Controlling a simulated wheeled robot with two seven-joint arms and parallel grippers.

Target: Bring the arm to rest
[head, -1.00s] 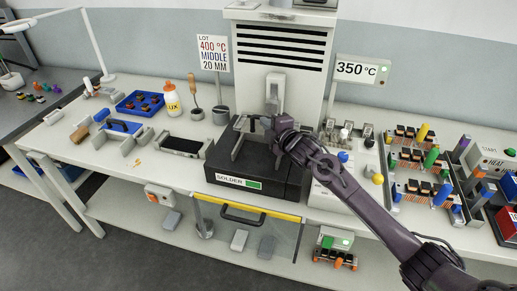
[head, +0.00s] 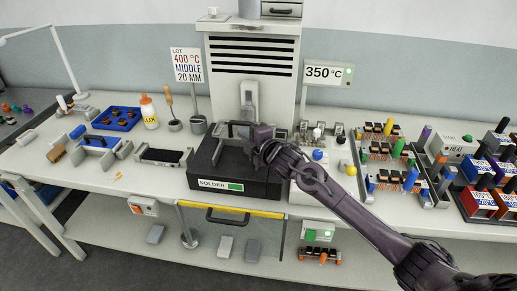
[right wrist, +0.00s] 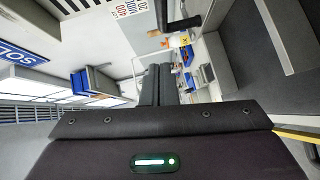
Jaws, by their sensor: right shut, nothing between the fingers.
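My right arm comes in from the lower right of the head view. Its gripper (head: 240,133) is over the black solder station (head: 213,172), in front of the tall vented grey tower (head: 252,65). In the right wrist view the two dark fingers (right wrist: 157,86) are together with nothing held between them. I cannot tell whether the gripper touches the station. My left gripper is not in view.
A panel with yellow and blue knobs (head: 322,186) stands right of the station, under my forearm. Racks of connectors (head: 390,152) and coloured bins (head: 478,203) are further right. A blue tray (head: 116,117) and a bottle (head: 149,113) stand left.

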